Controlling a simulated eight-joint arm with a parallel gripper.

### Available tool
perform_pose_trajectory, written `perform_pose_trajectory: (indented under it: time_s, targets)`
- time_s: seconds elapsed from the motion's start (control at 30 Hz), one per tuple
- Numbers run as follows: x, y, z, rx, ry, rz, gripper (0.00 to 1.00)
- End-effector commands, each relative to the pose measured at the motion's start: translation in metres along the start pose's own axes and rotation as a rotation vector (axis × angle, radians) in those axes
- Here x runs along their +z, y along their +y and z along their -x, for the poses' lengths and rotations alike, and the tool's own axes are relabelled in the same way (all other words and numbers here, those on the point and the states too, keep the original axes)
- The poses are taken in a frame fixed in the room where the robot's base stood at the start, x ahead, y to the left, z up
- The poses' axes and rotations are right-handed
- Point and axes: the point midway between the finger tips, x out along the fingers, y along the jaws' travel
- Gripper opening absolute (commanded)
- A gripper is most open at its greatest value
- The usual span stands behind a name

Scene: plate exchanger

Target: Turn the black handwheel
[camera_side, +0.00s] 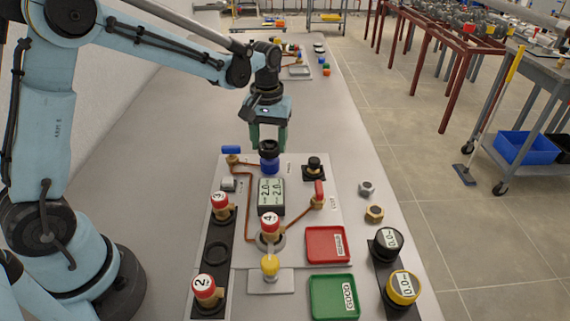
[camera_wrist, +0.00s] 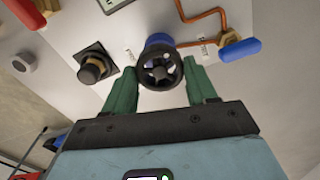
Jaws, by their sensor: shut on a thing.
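The black handwheel (camera_side: 268,147) sits on top of a blue valve body (camera_side: 269,165) at the far end of the grey panel. In the wrist view the spoked handwheel (camera_wrist: 159,70) faces the camera, with the blue body (camera_wrist: 158,41) behind it. My gripper (camera_side: 268,143) reaches down over it from above. Its two green fingers stand on opposite sides of the wheel rim in the wrist view (camera_wrist: 161,66), shut on the handwheel. The finger contact is partly hidden in the side view.
A blue-handled valve (camera_side: 231,150) and a black knob (camera_side: 314,164) flank the handwheel. A display (camera_side: 271,196), copper pipes and numbered red-topped parts (camera_side: 221,206) stand nearer. A red tray (camera_side: 327,244) and green tray (camera_side: 333,297) lie at front right. The bench's left side is clear.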

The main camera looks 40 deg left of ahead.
Motion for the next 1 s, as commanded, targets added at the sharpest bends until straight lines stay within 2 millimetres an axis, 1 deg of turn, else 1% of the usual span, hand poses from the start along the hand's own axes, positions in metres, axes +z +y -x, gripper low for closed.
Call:
perform_pose_trajectory:
  time_s: [0.03, 0.07, 0.2, 0.23, 0.5, 0.63, 0.77, 1.0]
  targets:
    - [0.000, 0.000, 0.000, -0.001, 0.000, 0.001, 0.26]
    - [0.000, 0.000, 0.000, -0.001, 0.000, 0.001, 0.58]
    - [0.000, 0.000, 0.000, 0.000, 0.000, 0.001, 0.80]
    - [0.000, 0.000, 0.000, 0.000, 0.000, 0.002, 0.82]
    - [0.000, 0.000, 0.001, 0.000, 0.000, 0.002, 0.82]
    - [0.000, 0.000, 0.007, 0.000, 0.000, 0.002, 0.82]
    - [0.000, 0.000, 0.025, 0.000, 0.000, 0.002, 0.82]
    - [0.000, 0.000, 0.070, 0.000, 0.000, 0.002, 0.82]
